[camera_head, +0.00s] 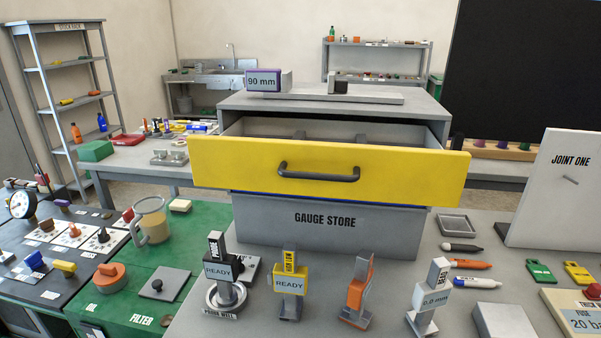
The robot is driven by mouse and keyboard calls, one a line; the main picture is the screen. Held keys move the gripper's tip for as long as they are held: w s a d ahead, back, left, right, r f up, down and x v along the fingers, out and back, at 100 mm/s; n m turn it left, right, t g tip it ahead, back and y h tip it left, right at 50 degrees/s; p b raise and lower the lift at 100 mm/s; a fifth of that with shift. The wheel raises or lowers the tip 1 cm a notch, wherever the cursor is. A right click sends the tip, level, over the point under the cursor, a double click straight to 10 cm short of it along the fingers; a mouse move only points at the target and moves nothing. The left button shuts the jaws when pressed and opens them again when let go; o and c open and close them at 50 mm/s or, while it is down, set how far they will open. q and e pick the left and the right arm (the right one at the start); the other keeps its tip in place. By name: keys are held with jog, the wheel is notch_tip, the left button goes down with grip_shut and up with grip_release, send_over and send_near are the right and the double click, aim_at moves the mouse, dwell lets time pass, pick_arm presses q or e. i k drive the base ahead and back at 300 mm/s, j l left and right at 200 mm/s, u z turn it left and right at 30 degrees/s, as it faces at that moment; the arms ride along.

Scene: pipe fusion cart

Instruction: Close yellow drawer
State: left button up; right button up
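The yellow drawer (230,165) sticks well out of the grey gauge store cabinet (325,225). Its dark bar handle (318,175) is at the middle of the yellow front. Behind the front I see into the grey inside of the drawer, with low dividers or items that are hard to make out. Neither of my grippers shows in the head view.
A purple 90 mm block (263,80) sits on the cabinet top. Several upright gauges stand on the table before the drawer, including a yellow READY one (290,282) and an orange one (358,292). A JOINT ONE board (550,190) stands at the right.

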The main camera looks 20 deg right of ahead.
aim_at(351, 160)
jog(key=i+l+z, duration=0.15)
jog(key=z, duration=0.85)
